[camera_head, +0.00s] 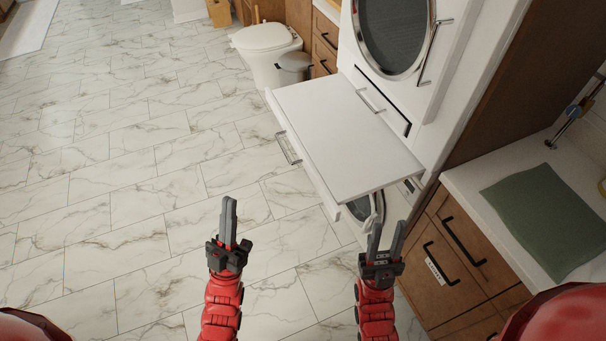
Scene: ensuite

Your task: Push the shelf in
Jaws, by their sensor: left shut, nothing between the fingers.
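A flat white shelf (345,135) sticks out to the left from the white tower of stacked machines, over the lower round door (361,208). A metal handle (288,148) shows at its outer left side; I cannot tell whether it belongs to the shelf or to a front beneath it. My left gripper (229,207) is shut and empty, over the floor to the lower left of the shelf, apart from it. My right gripper (387,232) is open and empty, in front of the shelf's near edge, with a gap between its fingers.
The upper machine's round door (393,35) stands above the shelf. A toilet (268,45) and a small grey bin (293,68) are behind it. A wooden cabinet (460,255) with a counter and green towel (545,215) is at right. The marble floor at left is clear.

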